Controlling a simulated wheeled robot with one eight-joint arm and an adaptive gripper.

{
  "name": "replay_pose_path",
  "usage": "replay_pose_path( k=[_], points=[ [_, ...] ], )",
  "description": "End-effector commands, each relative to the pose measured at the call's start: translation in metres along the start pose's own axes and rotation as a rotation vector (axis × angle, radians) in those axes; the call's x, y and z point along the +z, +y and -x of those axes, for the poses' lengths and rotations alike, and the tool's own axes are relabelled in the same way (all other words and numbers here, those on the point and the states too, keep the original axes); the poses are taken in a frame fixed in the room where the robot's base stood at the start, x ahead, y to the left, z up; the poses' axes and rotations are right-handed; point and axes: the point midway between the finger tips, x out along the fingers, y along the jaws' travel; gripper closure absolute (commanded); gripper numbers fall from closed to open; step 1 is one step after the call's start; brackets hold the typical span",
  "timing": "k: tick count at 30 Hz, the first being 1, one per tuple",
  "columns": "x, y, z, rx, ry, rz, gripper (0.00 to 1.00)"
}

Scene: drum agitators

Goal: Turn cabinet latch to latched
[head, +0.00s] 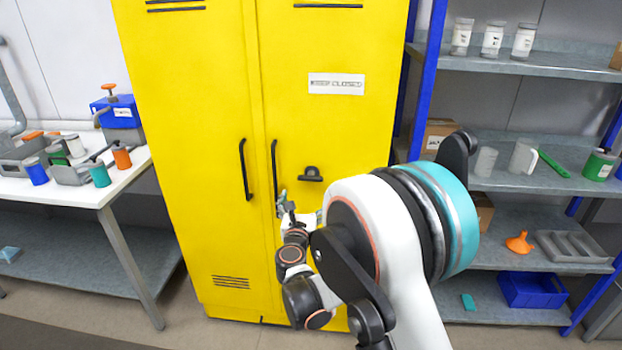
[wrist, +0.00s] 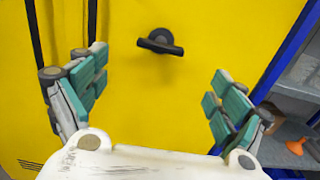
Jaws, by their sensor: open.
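The yellow cabinet (head: 215,130) stands upright in front of me with both doors shut. Its latch (head: 311,174) is a small black handle on the right door, right of the two long black door pulls. My gripper (head: 287,203) is in front of the right door, below and left of the latch in the head view. In the wrist view my gripper (wrist: 155,95) is open and empty, its teal-padded fingers wide apart, with the latch beyond and between them, untouched.
A "keep closed" sign (head: 336,83) is on the right door. A white table (head: 90,190) with cups and a blue box (head: 116,112) stands at left. A shelf rack (head: 520,185) with blue posts, jars and an orange funnel (head: 519,242) stands close at right.

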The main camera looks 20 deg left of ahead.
Motion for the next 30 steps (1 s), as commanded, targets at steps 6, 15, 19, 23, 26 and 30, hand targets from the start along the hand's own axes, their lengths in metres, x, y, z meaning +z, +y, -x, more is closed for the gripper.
replay_pose_path(
  k=[6,15,19,23,26,30],
  points=[
    [-0.002,-0.002,-0.039,-0.003,0.001,-0.003,0.1],
    [-0.002,-0.003,-0.096,-0.004,0.001,-0.005,0.1],
    [-0.002,-0.003,-0.114,-0.004,0.002,-0.005,0.1],
    [-0.001,-0.002,-0.124,-0.002,0.002,-0.006,0.1],
    [0.0,-0.002,-0.128,-0.002,0.002,-0.006,0.1],
    [0.0,-0.002,-0.129,-0.002,0.002,-0.006,0.1]
  ],
)
